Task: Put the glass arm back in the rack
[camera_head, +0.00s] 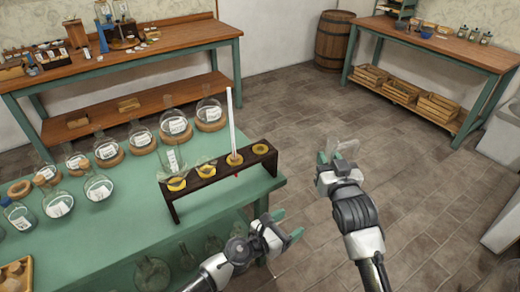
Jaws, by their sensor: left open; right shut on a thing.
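The rack (221,172) is a dark wooden stand with a row of yellow-ringed holes, near the right edge of the green table. A tall white rod (232,122) stands upright in one hole. A clear glass piece (173,160) stands at the rack's left end. My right gripper (337,158) is shut on a clear glass piece (347,148), likely the glass arm, right of the rack over the floor. Its full shape is hard to see. My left gripper (284,229) is open and empty, off the table's right edge, in front of the rack.
Several labelled round flasks (108,151) on cork rings stand on the green table (120,222), left of and behind the rack. Wooden benches stand at the back left (150,43) and back right (450,45). A barrel (333,40) stands between them. The floor at right is clear.

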